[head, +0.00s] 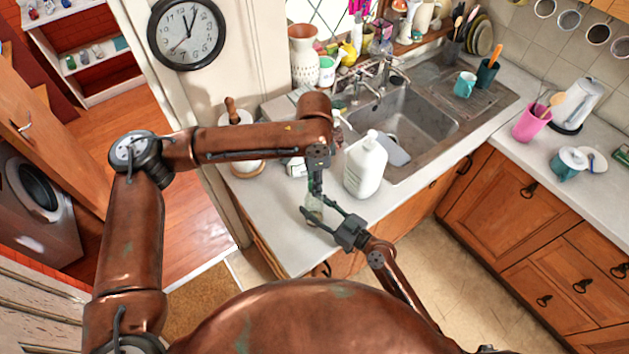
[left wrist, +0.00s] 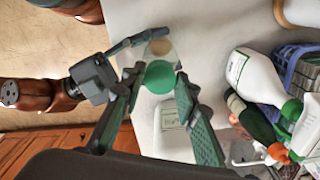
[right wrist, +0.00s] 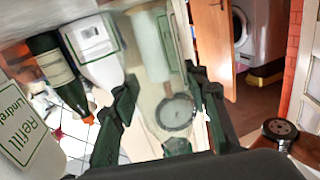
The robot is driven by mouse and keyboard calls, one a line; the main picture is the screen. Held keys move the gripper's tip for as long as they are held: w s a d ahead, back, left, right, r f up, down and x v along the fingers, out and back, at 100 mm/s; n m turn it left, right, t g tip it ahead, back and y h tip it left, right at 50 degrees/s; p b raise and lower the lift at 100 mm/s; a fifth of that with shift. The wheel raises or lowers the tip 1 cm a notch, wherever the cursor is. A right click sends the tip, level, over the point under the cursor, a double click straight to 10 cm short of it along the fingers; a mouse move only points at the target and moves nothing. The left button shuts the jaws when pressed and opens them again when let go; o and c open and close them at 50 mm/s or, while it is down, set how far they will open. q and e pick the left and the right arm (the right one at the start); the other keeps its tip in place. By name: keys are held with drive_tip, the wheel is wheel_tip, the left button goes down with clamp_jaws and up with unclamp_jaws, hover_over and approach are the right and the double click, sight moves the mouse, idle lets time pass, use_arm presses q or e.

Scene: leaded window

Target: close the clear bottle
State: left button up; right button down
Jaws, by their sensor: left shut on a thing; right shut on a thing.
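The small clear bottle (head: 313,207) stands near the counter's front left edge. My right gripper (head: 322,216) is shut around its side; the bottle also shows between those fingers in the right wrist view (right wrist: 160,120). My left gripper (head: 316,184) comes down from above, right over the bottle. In the left wrist view a round green cap (left wrist: 160,77) sits between the left fingertips (left wrist: 158,92), which are shut on it. The cap overlaps the bottle in that view. I cannot tell whether cap and bottle touch.
A large white pump bottle (head: 366,165) stands close to the right of the grippers. A dark green bottle (right wrist: 60,75) and a white bottle (right wrist: 95,48) stand nearby. The sink (head: 420,115) lies beyond. Bare counter (head: 275,215) shows left of the clear bottle.

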use_arm(q)
clamp_jaws()
use_arm(e)
drive_tip(key=shift+f, duration=0.1)
use_arm(q)
drive_tip(key=o, duration=0.9)
unclamp_jaws()
wheel_tip(320, 180, up, 12)
drive_tip(key=shift+r, duration=0.1)
use_arm(e)
drive_tip(key=c, duration=1)
unclamp_jaws()
drive_tip(key=shift+c, duration=0.2)
